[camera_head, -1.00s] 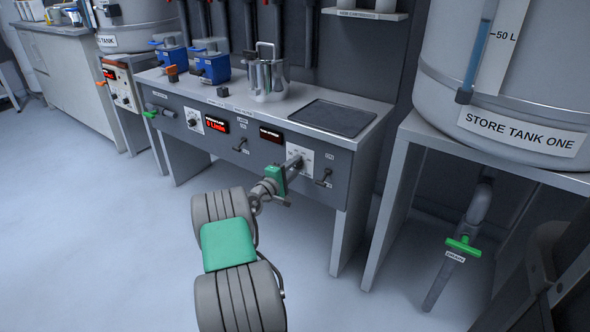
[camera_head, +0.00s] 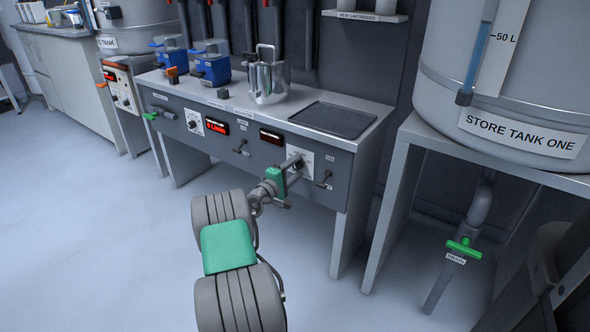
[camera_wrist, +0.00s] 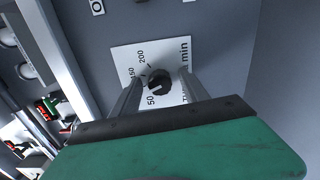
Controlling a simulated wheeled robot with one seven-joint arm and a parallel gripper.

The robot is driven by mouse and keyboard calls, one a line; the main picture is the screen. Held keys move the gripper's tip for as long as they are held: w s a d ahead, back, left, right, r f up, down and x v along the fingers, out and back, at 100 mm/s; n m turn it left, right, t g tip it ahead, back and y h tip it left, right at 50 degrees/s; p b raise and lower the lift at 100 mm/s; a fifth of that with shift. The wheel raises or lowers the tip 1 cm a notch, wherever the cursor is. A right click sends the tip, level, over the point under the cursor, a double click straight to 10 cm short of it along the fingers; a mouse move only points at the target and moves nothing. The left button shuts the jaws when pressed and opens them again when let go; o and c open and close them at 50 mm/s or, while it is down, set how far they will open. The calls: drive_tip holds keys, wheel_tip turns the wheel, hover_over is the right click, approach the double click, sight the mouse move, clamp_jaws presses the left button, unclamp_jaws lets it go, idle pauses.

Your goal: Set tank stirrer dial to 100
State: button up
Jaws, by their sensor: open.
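A small black dial (camera_wrist: 158,83) sits on a white scale plate (camera_wrist: 124,58) in the wrist view. The plate shows 50, 150, 200 and "min". A pale mark on the dial seems to face the 50 side. My gripper (camera_wrist: 158,79) is open, with one finger on each side of the dial; I cannot tell whether either finger touches it. In the head view my gripper (camera_head: 296,163) reaches the white plate (camera_head: 308,156) on the right of the bench's front panel, and its tips mostly hide the dial there.
A lever (camera_head: 324,179) sits just right of the plate, and another lever (camera_head: 240,146) is further left. A second dial plate (camera_head: 194,122) and red displays (camera_head: 217,126) share the panel. The floor in front is clear.

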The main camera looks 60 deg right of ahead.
drive_tip(key=shift+a, duration=0.1)
drive_tip(key=w+a+p, duration=0.1)
drive_tip(key=a+p, duration=0.1)
drive_tip(key=a, duration=0.5)
drive_tip(key=shift+a, duration=0.25)
drive_tip(key=shift+w, duration=0.1)
